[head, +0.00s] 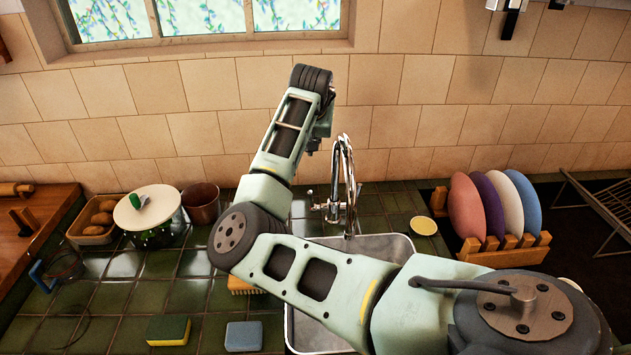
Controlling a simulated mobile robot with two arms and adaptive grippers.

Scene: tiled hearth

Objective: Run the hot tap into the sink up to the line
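The silver tap (347,180) with a tall curved spout stands behind the sink, against the tiled wall. A small lever (316,206) shows on its left side; I cannot tell whether it is the hot one. The metal sink (402,243) is largely covered by my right arm, and no fill line or water shows in the parts I see. My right arm reaches across the sink from the lower right. Its gripper (315,146) hangs just left of the spout, above the lever and apart from it, mostly hidden by the wrist. My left gripper is out of view.
A rack (505,252) of colored plates stands right of the sink, with a small yellow dish (423,225) nearby.

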